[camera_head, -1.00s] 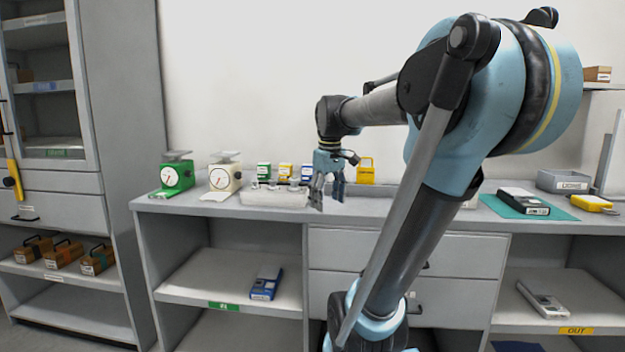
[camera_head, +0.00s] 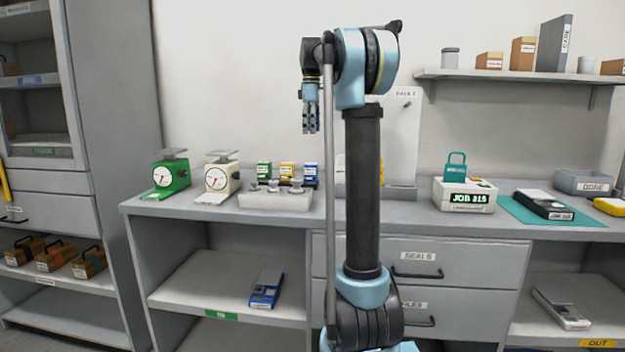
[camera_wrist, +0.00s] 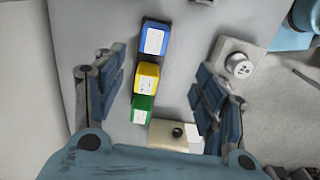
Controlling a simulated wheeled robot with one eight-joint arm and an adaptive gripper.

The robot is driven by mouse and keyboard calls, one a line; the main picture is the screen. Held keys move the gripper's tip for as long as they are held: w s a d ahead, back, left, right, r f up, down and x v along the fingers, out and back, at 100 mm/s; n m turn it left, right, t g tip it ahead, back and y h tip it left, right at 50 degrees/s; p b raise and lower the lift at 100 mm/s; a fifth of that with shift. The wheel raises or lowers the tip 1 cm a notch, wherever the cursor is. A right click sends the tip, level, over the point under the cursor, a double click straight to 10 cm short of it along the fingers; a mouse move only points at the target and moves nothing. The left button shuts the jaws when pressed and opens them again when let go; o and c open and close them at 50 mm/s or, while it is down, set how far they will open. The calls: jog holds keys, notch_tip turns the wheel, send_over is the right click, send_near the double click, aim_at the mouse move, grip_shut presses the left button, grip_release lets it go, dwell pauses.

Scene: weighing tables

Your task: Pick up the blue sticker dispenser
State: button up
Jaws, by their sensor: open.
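The blue sticker dispenser (camera_head: 311,173) stands at the right end of a row of three small dispensers on the counter. A yellow one (camera_head: 287,171) and a green one (camera_head: 264,170) stand to its left. In the wrist view the blue dispenser (camera_wrist: 155,38) lies at the top of the row, its pale label showing. My gripper (camera_head: 311,130) points down, well above the counter and roughly over the blue dispenser in the head view. It is open and empty; in the wrist view its fingers (camera_wrist: 158,85) are spread either side of the row, apart from it.
A white weight block (camera_head: 275,201) stands in front of the row. A green scale (camera_head: 171,176) and a cream scale (camera_head: 221,175) stand to the left. A blue-and-white device (camera_head: 266,290) lies on the lower shelf. The JOB 315 box (camera_head: 465,197) is to the right.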

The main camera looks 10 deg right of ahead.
jog(key=w, duration=0.1)
send_near(311, 163)
jog(key=f, duration=0.6)
jog(key=shift+s+d+f, duration=0.15)
jog(key=shift+s+d, duration=0.05)
jog(key=shift+a+f, duration=0.15)
jog(key=shift+f, duration=1.4)
jog(key=shift+a+f, duration=0.1)
jog(key=shift+f, duration=1.4)
jog(key=c, duration=1.2)
